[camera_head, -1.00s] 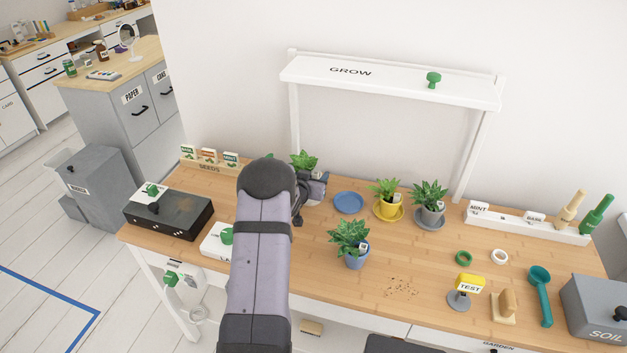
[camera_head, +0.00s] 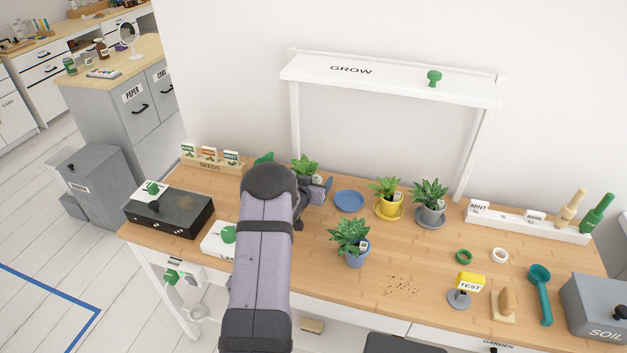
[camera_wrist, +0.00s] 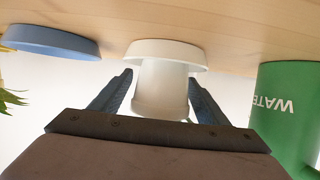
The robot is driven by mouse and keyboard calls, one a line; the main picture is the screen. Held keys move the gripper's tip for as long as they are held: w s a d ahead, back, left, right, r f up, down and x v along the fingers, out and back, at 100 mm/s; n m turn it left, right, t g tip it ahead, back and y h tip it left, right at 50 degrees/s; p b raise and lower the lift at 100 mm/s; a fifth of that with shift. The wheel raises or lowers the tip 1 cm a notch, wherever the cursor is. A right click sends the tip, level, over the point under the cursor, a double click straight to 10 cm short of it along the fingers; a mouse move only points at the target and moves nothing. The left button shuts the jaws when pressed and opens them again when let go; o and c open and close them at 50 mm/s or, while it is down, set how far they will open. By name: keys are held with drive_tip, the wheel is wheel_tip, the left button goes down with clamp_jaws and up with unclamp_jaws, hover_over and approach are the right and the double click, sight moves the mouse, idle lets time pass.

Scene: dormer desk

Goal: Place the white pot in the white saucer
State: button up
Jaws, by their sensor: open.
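In the wrist view, which is upside down, the white pot (camera_wrist: 162,88) stands upright between my gripper's two fingers. Its base meets the white saucer (camera_wrist: 165,53), and it appears to sit in it. My gripper (camera_wrist: 158,92) is open, with a finger on each side of the pot; small gaps show beside the pot. In the head view a leafy green plant (camera_head: 305,166) shows just behind my gripper (camera_head: 318,189). The white pot and white saucer are hidden there by my arm and gripper.
A green watering can (camera_wrist: 288,115) stands close beside the pot. An empty blue saucer (camera_head: 349,201) lies to the right. Plants in a yellow pot (camera_head: 386,207), a grey pot (camera_head: 431,215) and a blue pot (camera_head: 355,256) stand nearby. The white GROW shelf (camera_head: 390,80) rises behind.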

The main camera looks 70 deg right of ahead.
drive_tip(key=shift+r, duration=0.2)
drive_tip(key=shift+b+v, duration=0.65)
drive_tip(key=shift+v, duration=5.3)
drive_tip(key=shift+f, duration=0.1)
